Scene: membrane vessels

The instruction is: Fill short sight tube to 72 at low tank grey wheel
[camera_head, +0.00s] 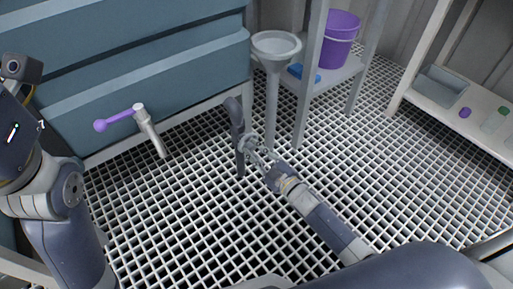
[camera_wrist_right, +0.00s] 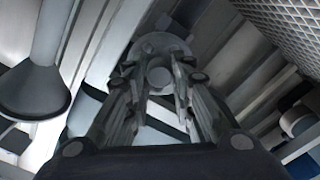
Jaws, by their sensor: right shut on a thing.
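The dark grey wheel (camera_head: 235,118) stands at the low front of the blue-grey tank (camera_head: 150,60), seen nearly edge-on in the head view. My right gripper (camera_head: 250,147) reaches it from the lower right and is shut on it. In the right wrist view my gripper's fingers (camera_wrist_right: 158,85) lie on both sides of the wheel's round grey hub (camera_wrist_right: 160,72). Most of the wheel's rim is hard to make out there. My left arm shows at the left edge of the head view, but its fingers do not. I cannot make out a sight tube or its scale.
A shelf behind holds a purple bucket (camera_head: 338,38) and a blue item (camera_head: 304,73). The grating floor (camera_head: 400,170) is clear at right.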

